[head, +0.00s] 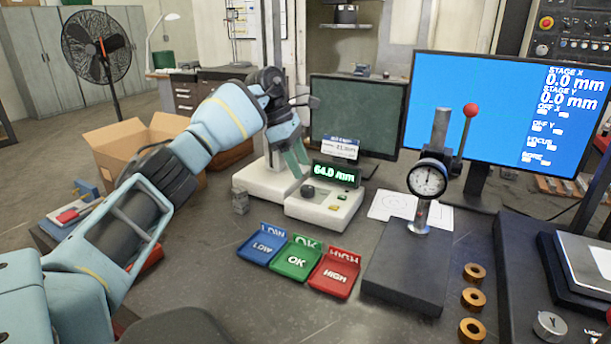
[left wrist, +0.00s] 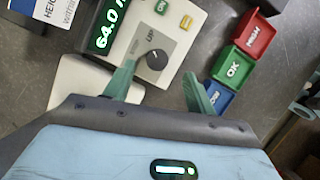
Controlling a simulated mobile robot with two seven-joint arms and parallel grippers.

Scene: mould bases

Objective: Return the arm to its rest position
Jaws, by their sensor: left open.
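My left arm reaches in from the left in the head view. My left gripper (head: 296,160) hangs above the white base of the height gauge, just left of its control box (head: 325,205). Its green fingers are apart in the left wrist view (left wrist: 160,85), with nothing between them but the box's dark knob (left wrist: 157,60) and the bench beyond. The display (head: 336,174) reads 64.0 mm. My right gripper does not show in either view.
Blue LOW (head: 262,248), green OK (head: 296,262) and red HIGH (head: 334,276) trays sit in front of the control box. A dial gauge stand (head: 428,184), brass rings (head: 473,298) and monitors are to the right. A cardboard box (head: 130,143) stands behind my left arm.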

